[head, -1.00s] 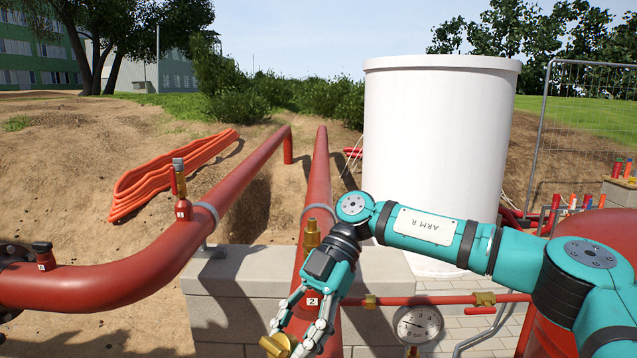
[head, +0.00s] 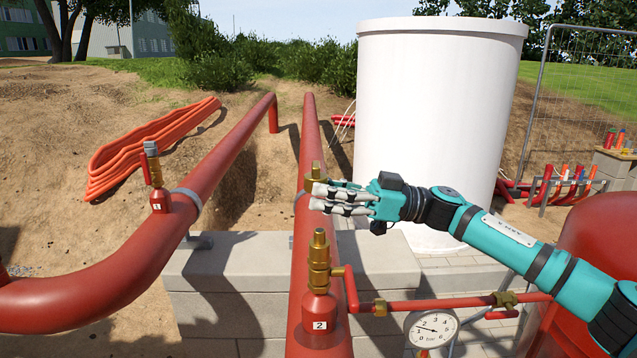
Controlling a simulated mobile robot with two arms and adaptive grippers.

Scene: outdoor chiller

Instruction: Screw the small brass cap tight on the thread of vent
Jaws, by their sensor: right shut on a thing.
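My right gripper (head: 318,196) comes in from the right, its fingers pointing left. It is shut on the small brass cap (head: 315,175), which shows at the fingertips and is partly hidden by them. Vent 2 (head: 319,305) stands upright on the middle red pipe, with a brass body and a narrow bare top (head: 319,238). The cap appears above this top in the picture, apart from it; the depth between them is hard to tell. Vent 1 (head: 157,190) stands on the left red pipe, with a grey piece on top. My left gripper is not in view.
A red side pipe (head: 430,305) with brass fittings runs right from vent 2, above a round gauge (head: 432,329). A low block wall (head: 235,265) lies under the pipes. A white tank (head: 435,120) stands behind my right arm. Space above vent 2 is open.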

